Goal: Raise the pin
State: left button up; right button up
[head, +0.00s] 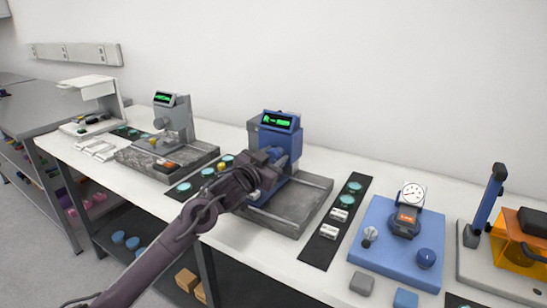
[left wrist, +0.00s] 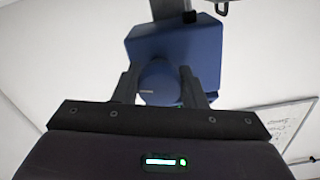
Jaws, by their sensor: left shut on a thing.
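The blue instrument (head: 281,130) with a green display stands at the back middle of the bench, in a grey tray (head: 300,212). My left gripper (head: 272,158) is at its front and hides part of it. In the left wrist view, my left gripper (left wrist: 160,78) is shut on a blue rounded knob (left wrist: 158,88) on the front of a blue housing (left wrist: 175,48). One finger lies on each side of the knob. I cannot make out a separate pin. My right gripper is not in view.
A grey instrument (head: 176,118) stands in its tray to the left. A dark strip (head: 322,243) with teal discs and light blocks lies right of the blue instrument. Further right is a blue plate (head: 385,262) with a dial gauge (head: 413,194). My left arm crosses the bench's front edge.

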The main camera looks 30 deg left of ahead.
pick_arm(q)
jog(key=m, duration=0.3)
jog(key=shift+m, duration=0.4)
jog(key=m+b, duration=0.1)
jog(key=m, duration=0.1)
jog(key=shift+m, duration=0.4)
jog(key=shift+m+b, duration=0.3)
jog(key=shift+m, duration=0.6)
jog(key=m+b, duration=0.1)
jog(key=m, duration=0.2)
jog(key=shift+b, duration=0.4)
jog(key=shift+m+b, duration=0.7)
jog(key=shift+m, duration=1.1)
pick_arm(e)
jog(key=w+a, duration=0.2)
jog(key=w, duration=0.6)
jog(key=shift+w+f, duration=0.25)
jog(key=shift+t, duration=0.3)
pick_arm(q)
jog(key=o, duration=1)
